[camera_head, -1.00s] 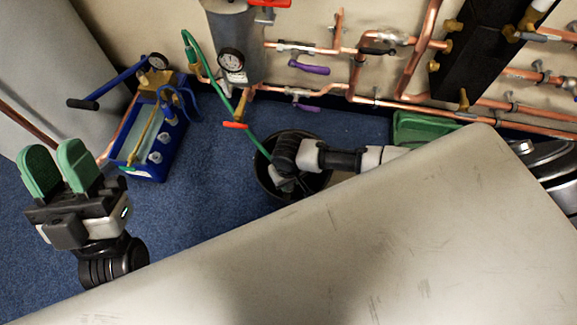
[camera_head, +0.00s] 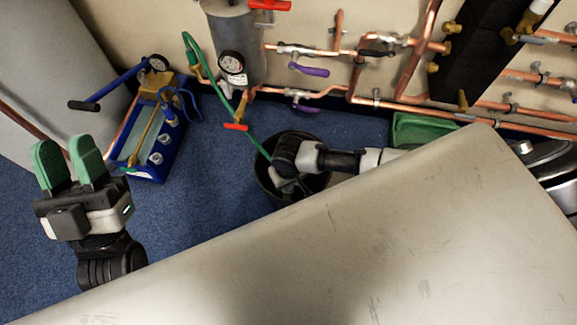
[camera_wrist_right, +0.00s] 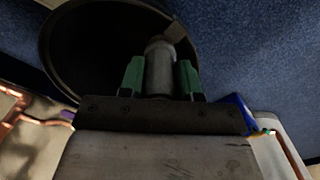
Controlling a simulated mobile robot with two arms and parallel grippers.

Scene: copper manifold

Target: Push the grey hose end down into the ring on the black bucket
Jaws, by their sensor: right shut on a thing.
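The black bucket (camera_head: 263,180) stands on the blue floor by the wall; its dark inside also shows in the right wrist view (camera_wrist_right: 85,50). My right gripper (camera_wrist_right: 160,69) is shut on the grey hose end (camera_wrist_right: 159,78), a grey cylinder between its green fingers. The hose end's tip overlaps the bucket's far rim in that view, beside a small brownish piece (camera_wrist_right: 175,31) that may be the ring. I cannot tell whether they touch. In the head view my right wrist covers much of the bucket and hides the ring. My left gripper (camera_head: 66,156) is open and empty at the left.
A blue pump box (camera_head: 150,170) with a gauge and lever stands at the left. A green hose (camera_head: 248,135) runs from the grey cylinder (camera_head: 232,40) to the bucket. Copper pipes (camera_head: 400,105) line the wall. A green tray (camera_head: 420,128) lies right of the bucket.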

